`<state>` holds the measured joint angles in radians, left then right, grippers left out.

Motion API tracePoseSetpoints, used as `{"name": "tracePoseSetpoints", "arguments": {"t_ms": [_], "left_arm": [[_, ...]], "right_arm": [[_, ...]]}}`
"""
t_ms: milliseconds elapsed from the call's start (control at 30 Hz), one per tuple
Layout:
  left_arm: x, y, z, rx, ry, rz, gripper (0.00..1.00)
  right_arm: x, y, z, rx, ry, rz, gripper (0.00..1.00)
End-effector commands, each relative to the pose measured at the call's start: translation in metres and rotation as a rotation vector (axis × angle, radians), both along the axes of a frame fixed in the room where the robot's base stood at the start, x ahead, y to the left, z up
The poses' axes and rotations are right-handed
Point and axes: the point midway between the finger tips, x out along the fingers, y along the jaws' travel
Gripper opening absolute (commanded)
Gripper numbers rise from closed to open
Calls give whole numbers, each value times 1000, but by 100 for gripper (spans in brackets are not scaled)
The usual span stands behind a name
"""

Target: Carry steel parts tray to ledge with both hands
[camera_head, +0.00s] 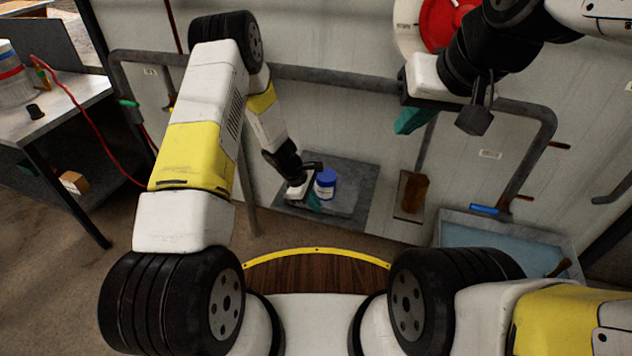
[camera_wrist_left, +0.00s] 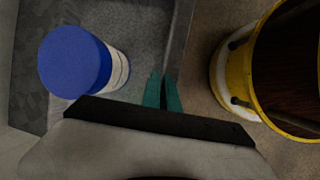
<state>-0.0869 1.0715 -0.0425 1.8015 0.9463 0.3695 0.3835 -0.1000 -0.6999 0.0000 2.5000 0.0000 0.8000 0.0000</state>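The grey steel parts tray (camera_head: 345,202) sits on a dark grey surface low by the wall in the head view, with a blue-lidded white jar (camera_head: 325,184) in it. The left wrist view shows the jar (camera_wrist_left: 75,62) left of my left gripper (camera_wrist_left: 163,92). The tray's rim (camera_wrist_left: 181,40) runs down between the close-set teal fingers, which look closed on it. In the head view my left gripper (camera_head: 312,201) is beside the jar. My right gripper (camera_head: 410,119) is raised by the wall, away from the tray; its finger gap is hidden. I cannot tell which surface is the ledge.
A blue-topped bench or tray (camera_head: 510,238) stands at the right. A brown object (camera_head: 413,192) stands on a small plate between it and the tray. A grey rail (camera_head: 330,77) crosses the wall. A workbench (camera_head: 60,112) stands at the left.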

Motion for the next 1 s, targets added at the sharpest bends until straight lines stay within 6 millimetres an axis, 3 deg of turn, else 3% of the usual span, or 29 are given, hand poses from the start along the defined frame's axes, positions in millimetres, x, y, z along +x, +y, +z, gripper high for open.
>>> {"name": "tracePoseSetpoints", "arguments": {"t_ms": [267,400,767,1000], "left_arm": [[2,-1,0,-2,-4,-1,0],[0,0,-2,0,-1,-1,26],[1,1,1,0,-1,-1,26],[1,15,34,0,-6,-1,26]], "right_arm": [[0,0,0,0,0,0,0],[0,0,0,0,0,0,0],[0,0,0,0,0,0,0],[0,0,0,0,0,0,0]]}}
